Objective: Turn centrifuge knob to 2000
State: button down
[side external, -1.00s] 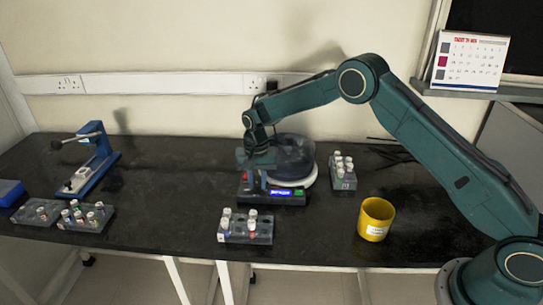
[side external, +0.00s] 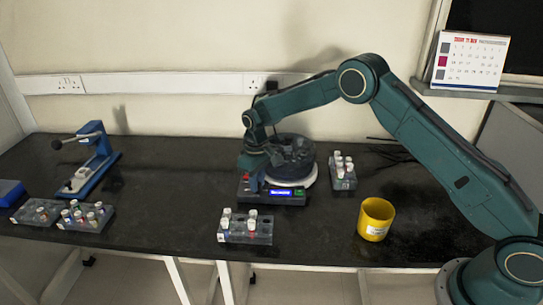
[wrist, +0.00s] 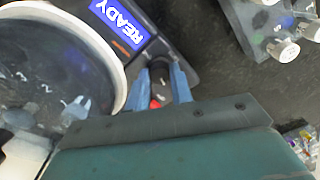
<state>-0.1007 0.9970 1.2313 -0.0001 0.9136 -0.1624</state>
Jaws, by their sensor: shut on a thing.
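The centrifuge (side external: 298,197) sits mid-table, a dark base with a round, clear-walled bowl (side external: 296,150) holding tubes. Its blue display (side external: 267,192) reads "READY" in the wrist view (wrist: 122,20). The small dark knob (wrist: 159,75) is on the panel beside the display. My gripper (wrist: 164,84) is shut on the knob, one blue finger on each side; a red spot shows between them. In the side view my gripper (side external: 255,180) is at the base's front left and hides the knob. I cannot read the knob's setting.
A rack of capped tubes (side external: 245,236) stands in front of the centrifuge, another (side external: 343,180) to its right. A yellow cup (side external: 376,218) is at the right. A blue lever device (side external: 92,165) and more racks (side external: 85,220) are at the left. Bare table lies between.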

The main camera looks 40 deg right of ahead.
jog(key=shift+n, duration=1.5)
jog(key=c, duration=1.2)
grip_release()
jog(key=shift+c, duration=0.2)
notch_tip(320, 180, up, 14)
